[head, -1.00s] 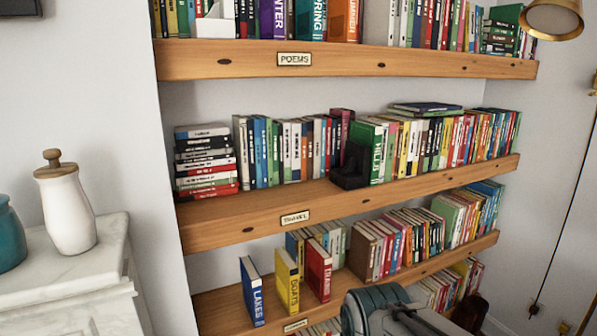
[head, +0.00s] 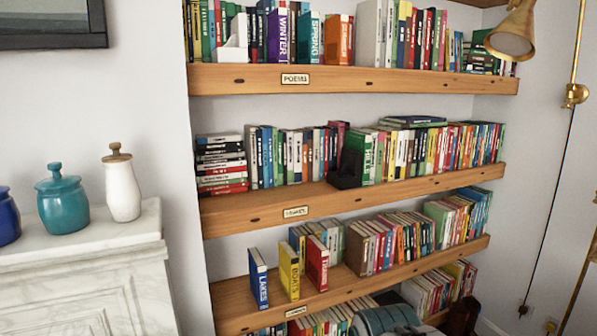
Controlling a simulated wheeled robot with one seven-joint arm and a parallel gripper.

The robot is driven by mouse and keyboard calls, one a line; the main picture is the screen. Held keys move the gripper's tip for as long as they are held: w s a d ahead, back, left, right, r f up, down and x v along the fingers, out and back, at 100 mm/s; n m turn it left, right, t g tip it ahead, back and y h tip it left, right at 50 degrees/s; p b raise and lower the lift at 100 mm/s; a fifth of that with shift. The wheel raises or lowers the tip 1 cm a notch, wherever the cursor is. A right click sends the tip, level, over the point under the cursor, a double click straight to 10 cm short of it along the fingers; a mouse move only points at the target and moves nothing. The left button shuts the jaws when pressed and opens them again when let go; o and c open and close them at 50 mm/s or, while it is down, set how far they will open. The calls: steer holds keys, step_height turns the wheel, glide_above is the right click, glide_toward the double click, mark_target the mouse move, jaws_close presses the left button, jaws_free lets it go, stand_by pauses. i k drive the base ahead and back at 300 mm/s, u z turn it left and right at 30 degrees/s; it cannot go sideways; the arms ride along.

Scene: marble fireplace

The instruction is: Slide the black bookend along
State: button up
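The black bookend (head: 346,172) stands on the middle shelf (head: 246,207), a little right of the shelf's label plate. A row of upright books (head: 293,155) is to its left, and a green book (head: 368,158) with more books stands to its right. The bookend looks L-shaped, with its low part toward the shelf's front. A part of my arm shows at the bottom edge of the head view, below the shelves. My gripper is not in view.
A white bookend (head: 236,38) stands on the top shelf. Three books, blue (head: 259,278), yellow (head: 289,271) and red (head: 317,263), stand at the lower shelf's front. Jars stand on the marble mantel (head: 84,247) at left. A brass lamp (head: 512,33) juts in at upper right.

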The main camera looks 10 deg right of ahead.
mark_target(348, 177)
steer(key=z, duration=0.1)
steer(key=i, duration=1.3)
steer(key=u, duration=0.45)
